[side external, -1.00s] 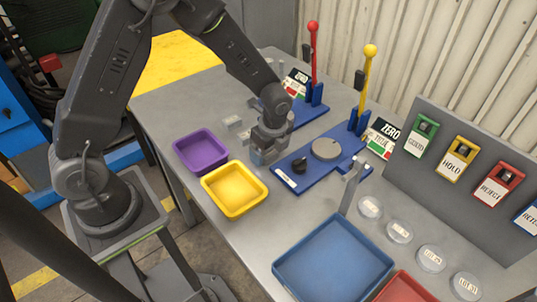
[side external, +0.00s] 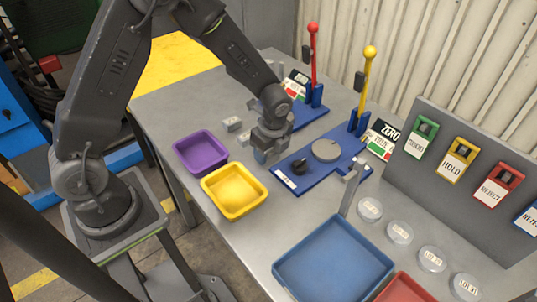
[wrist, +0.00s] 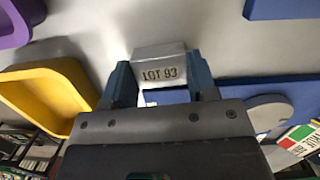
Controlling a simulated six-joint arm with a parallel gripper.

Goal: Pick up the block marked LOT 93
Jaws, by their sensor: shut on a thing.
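The block marked LOT 93 (wrist: 160,64) is a small grey metal block, seen in the wrist view between the two fingers of my gripper (wrist: 160,80). Its label faces the wrist camera. In the side external view my gripper (side external: 266,154) is low over the table, between the yellow tray and the blue fixture plate. My gripper is shut on the block. The block is mostly hidden by the fingers in the side view, and I cannot tell whether it touches the table.
A yellow tray (side external: 207,187) and a purple tray (side external: 177,148) stand left of my gripper. A blue plate (side external: 289,182) with a grey disc (side external: 326,149) and a yellow-knobbed lever (side external: 367,75) is close on the right. Other grey blocks (side external: 233,124) lie behind. A blue tray (side external: 285,266) stands in front.

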